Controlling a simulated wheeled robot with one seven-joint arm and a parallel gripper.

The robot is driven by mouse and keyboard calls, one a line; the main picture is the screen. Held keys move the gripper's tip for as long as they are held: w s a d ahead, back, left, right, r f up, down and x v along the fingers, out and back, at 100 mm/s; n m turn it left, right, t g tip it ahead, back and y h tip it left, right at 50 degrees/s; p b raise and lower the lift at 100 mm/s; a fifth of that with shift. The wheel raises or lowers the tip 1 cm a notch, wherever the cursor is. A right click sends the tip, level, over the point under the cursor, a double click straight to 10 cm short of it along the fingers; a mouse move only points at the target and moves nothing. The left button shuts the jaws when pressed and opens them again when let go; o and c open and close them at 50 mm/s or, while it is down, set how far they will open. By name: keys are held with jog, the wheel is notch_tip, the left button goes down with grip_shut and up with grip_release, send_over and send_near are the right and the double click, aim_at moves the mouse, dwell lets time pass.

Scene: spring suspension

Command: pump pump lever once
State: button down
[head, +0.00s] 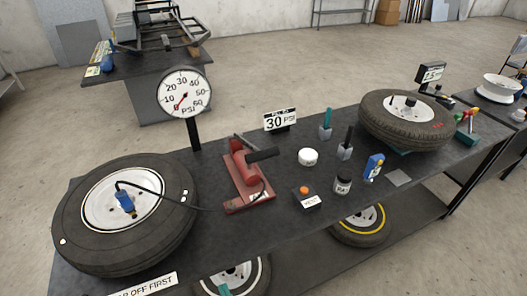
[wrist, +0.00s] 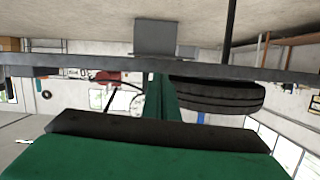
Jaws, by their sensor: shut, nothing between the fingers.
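The red pump (head: 248,178) stands on the dark workbench (head: 225,232) in the head view. Its black-gripped lever (head: 264,155) sticks out to the right, above the red base. A black hose joins the large tyre (head: 75,232) at the left, where a blue valve fitting (head: 125,202) sits on the white rim. The round gauge (head: 185,93) has its red needle near the low end. My gripper does not show in the head view. In the upside-down wrist view, my green gripper (wrist: 158,78) is shut and empty, apart from the small red pump (wrist: 108,78).
A 30 PSI sign (head: 280,120) stands behind the pump. A box with an orange button (head: 306,194), a white round tub (head: 308,157), a dark jar (head: 342,184) and a blue bottle (head: 374,167) stand to the right. Another tyre (head: 408,118) lies at the far right.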

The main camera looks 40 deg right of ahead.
jog(key=shift+m+h, duration=0.3)
jog(key=shift+m, duration=0.2)
jog(key=w+d+r, duration=0.3)
jog(key=w+d, duration=0.2)
jog(key=w+d+r, duration=0.2)
jog(key=w, duration=0.1)
jog(key=shift+d+r, duration=0.35)
jog(key=shift+d, duration=0.05)
jog(key=w+d+r+n, duration=0.1)
jog(key=d+r, duration=0.7)
jog(key=r, duration=0.5)
jog(key=w+d+r, duration=0.1)
jog(key=d+r, duration=0.7)
jog(key=r, duration=0.5)
jog(key=shift+d+r+n, duration=0.25)
jog(key=shift+d+n, duration=0.1)
jog(key=shift+n, duration=0.05)
jog(key=shift+w, duration=0.2)
send_over(264, 156)
jog(key=w, duration=0.2)
notch_tip(264, 156, down, 2)
jog(key=shift+s+d+f, duration=0.1)
jog(key=shift+s+f, duration=0.05)
jog(key=shift+f, duration=0.05)
jog(key=shift+s+f, duration=0.3)
jog(key=shift+f, duration=0.45)
jog(key=shift+s+f, duration=0.25)
jog(key=shift+f, duration=0.5)
jog(key=shift+s+f, duration=0.25)
